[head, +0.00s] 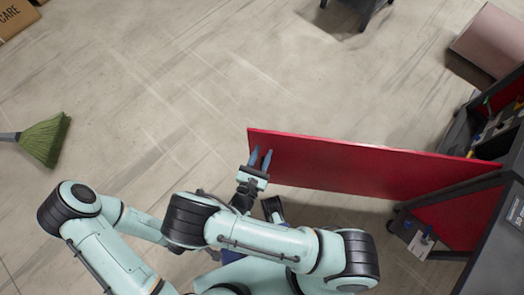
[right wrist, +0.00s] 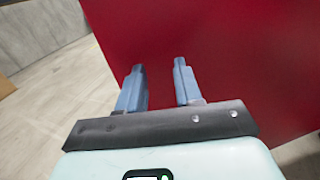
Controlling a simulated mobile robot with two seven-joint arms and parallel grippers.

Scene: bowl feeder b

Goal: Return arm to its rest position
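My right gripper (head: 260,157) is at the middle of the head view, in front of a red panel. Its two blue fingers are apart and empty. They also show apart in the right wrist view (right wrist: 160,85), with the red panel behind them. I cannot tell whether the fingertips touch the panel. My right arm (head: 265,238) bends across the lower middle of the head view. My left arm (head: 100,250) comes in from the lower left and passes behind the right arm, so its gripper is hidden.
The red panel (head: 370,168) stands out leftward from a dark workshop cart (head: 492,235) with tools at the right. A green broom (head: 45,140) lies at the left.

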